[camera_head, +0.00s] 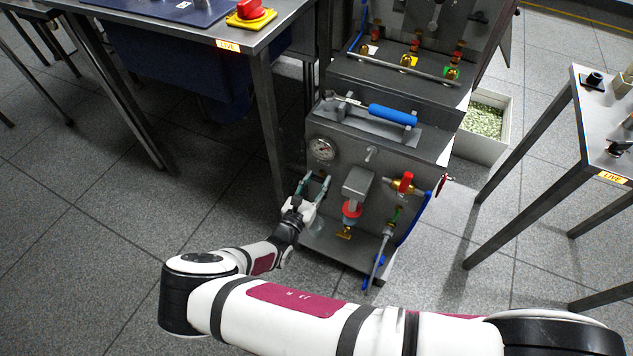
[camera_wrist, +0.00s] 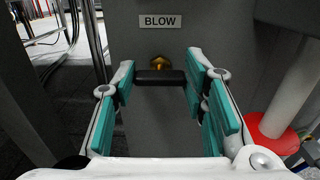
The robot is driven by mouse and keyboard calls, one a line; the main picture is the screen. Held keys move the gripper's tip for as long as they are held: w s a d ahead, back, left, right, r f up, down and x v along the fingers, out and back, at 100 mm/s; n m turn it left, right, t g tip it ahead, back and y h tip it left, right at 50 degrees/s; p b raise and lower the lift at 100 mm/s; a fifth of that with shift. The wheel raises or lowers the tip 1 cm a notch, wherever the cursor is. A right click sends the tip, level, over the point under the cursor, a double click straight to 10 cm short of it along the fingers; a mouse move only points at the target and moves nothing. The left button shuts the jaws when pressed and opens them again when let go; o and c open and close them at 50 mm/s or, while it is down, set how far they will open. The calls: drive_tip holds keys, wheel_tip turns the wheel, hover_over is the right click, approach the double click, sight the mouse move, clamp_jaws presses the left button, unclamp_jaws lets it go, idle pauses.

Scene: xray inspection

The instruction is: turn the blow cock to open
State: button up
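The blow cock shows in the wrist view as a brass body (camera_wrist: 158,62) with a dark bar handle (camera_wrist: 160,78) lying level. It sits under a white BLOW label (camera_wrist: 160,21) on a grey panel. My gripper (camera_head: 314,184) is in front of the lower left of the machine's front panel. In the wrist view its teal-padded fingers (camera_wrist: 159,88) are open, one to each side of the handle. The handle's ends lie close to the fingertips; I cannot tell whether they touch. In the head view I cannot make out the cock near the fingers.
The machine panel bears a pressure gauge (camera_head: 322,149), a red-handled valve (camera_head: 404,182) and a red collar (camera_head: 352,209) right of my gripper. A blue-gripped lever (camera_head: 392,115) lies above. A table leg (camera_head: 268,125) stands close on the left. Floor in front is clear.

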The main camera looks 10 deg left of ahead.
drive_tip(key=c, duration=0.3)
